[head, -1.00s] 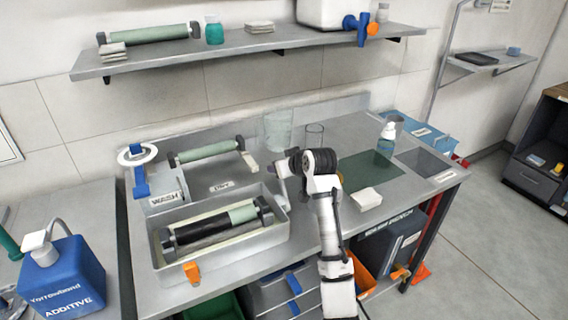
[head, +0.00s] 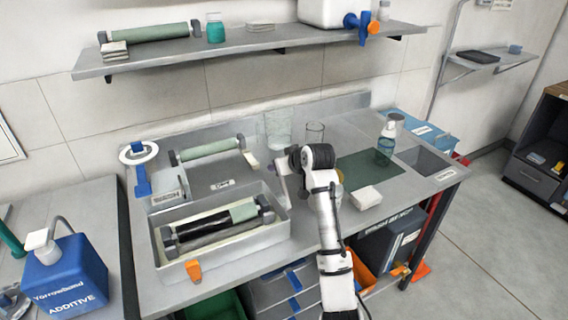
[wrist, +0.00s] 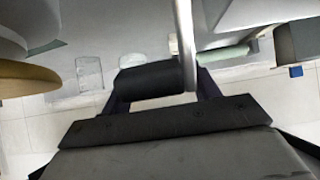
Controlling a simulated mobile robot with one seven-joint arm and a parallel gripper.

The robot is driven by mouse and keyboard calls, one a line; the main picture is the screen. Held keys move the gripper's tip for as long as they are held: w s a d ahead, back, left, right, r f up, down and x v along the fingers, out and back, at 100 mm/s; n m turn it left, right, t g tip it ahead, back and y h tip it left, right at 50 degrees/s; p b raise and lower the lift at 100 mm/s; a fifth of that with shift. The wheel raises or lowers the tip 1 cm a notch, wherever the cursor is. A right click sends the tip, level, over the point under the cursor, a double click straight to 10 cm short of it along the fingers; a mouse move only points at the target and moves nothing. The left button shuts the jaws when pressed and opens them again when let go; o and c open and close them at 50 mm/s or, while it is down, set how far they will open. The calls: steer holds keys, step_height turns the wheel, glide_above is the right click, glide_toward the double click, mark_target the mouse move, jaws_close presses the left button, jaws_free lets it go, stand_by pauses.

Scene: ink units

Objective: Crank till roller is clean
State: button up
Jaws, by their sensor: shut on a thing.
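The roller (head: 205,231) lies in the metal wash tray (head: 222,258) in the head view. Most of its length is dark and glossy, and its right end is pale green. A grey crank arm (head: 282,184) stands at the tray's right side. My gripper (wrist: 155,82) is shut on the black crank handle (wrist: 150,80) in the wrist view, with a bright metal rod (wrist: 186,45) beside it. In the head view my own arm hides the fingers and most of the handle.
A second pale green roller (head: 210,148) rests on a rack behind the tray. A pump bottle (head: 386,148), a white block (head: 366,197) and a green mat (head: 362,170) are right of my arm. An orange clip (head: 193,270) is on the tray's front edge.

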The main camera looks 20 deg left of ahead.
steer(key=shift+w+d+f, duration=0.2)
steer(key=shift+d+f, duration=0.25)
steer(key=shift+f, duration=0.15)
stand_by(0.3)
steer(key=o, duration=0.9)
steer(key=shift+o, duration=1.4)
steer(key=shift+w+d, duration=0.1)
steer(key=shift+w, duration=0.1)
steer(key=shift+s+a+r, duration=0.1)
steer(key=shift+a+r, duration=0.1)
steer(key=shift+r, duration=0.05)
steer(key=b+v, duration=0.3)
steer(key=v, duration=1)
steer(key=shift+s+d+r, duration=0.2)
steer(key=shift+s+r, duration=0.05)
